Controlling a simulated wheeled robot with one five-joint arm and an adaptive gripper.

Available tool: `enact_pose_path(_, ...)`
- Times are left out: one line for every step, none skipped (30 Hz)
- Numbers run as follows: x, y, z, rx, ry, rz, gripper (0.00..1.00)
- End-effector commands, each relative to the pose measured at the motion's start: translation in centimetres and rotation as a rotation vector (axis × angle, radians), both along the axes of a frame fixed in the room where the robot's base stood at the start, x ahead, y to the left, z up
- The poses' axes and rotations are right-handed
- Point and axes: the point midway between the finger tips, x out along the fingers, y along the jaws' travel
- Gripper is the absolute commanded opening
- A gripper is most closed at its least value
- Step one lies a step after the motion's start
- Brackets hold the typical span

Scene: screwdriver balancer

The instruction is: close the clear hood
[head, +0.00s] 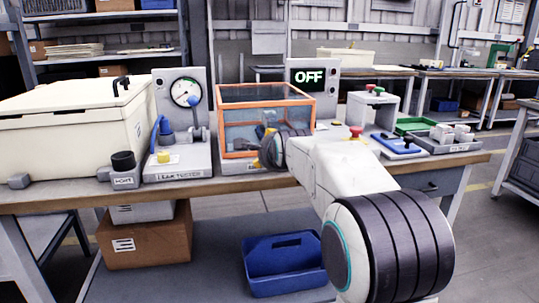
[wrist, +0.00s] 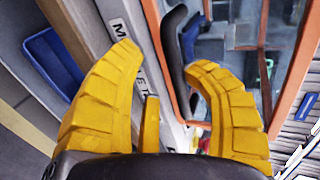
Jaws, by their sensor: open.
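The clear hood (head: 240,135) is a see-through box with an orange frame on the bench, left of the display reading OFF. Its top panel looks roughly level; I cannot tell whether it is fully down. In the wrist view the orange frame (wrist: 292,75) runs along the right side, with a black handle (wrist: 174,50) on its near face. My gripper (wrist: 163,57) is open, its yellow fingers on either side of the handle's line; contact cannot be told. In the head view my gripper (head: 267,132) is in front of the hood, partly hidden by my wrist.
A gauge stand (head: 184,120) and a large cream box (head: 70,125) stand to the left. On the right are the OFF display (head: 310,77), a blue tool tray (head: 397,145) and a grey tray (head: 445,142). A blue tote (head: 285,265) sits on the lower shelf.

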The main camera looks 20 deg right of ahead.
Motion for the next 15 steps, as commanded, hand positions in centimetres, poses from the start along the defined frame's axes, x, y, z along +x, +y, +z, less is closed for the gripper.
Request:
enact_pose_path(0.0,0.0,-0.3,0.001,0.006,-0.001,0.46)
enact_pose_path(0.0,0.0,-0.3,0.001,0.006,-0.001,0.46)
enact_pose_path(0.0,0.0,-0.2,0.002,0.006,-0.001,0.46)
enact_pose_path(0.0,0.0,-0.2,0.001,0.005,-0.001,0.46)
enact_pose_path(0.0,0.0,-0.2,0.001,0.005,-0.001,0.46)
enact_pose_path(0.0,0.0,-0.2,0.001,0.004,-0.001,0.46)
enact_pose_path(0.0,0.0,-0.1,0.001,0.004,-0.001,0.46)
enact_pose_path(-0.1,0.0,-0.1,0.001,0.004,-0.001,0.46)
enact_pose_path(-0.1,0.0,-0.1,0.001,0.003,-0.001,0.46)
enact_pose_path(-0.2,0.0,0.0,0.001,0.003,-0.001,0.46)
enact_pose_path(-0.3,0.0,0.1,0.001,0.002,-0.001,0.46)
enact_pose_path(-0.4,0.1,0.2,0.0,0.002,-0.001,0.46)
enact_pose_path(-0.7,0.1,0.3,0.0,0.001,-0.001,0.46)
enact_pose_path(-0.9,0.2,0.5,0.0,0.0,-0.001,0.46)
enact_pose_path(-1.3,0.2,0.7,0.0,0.0,-0.001,0.46)
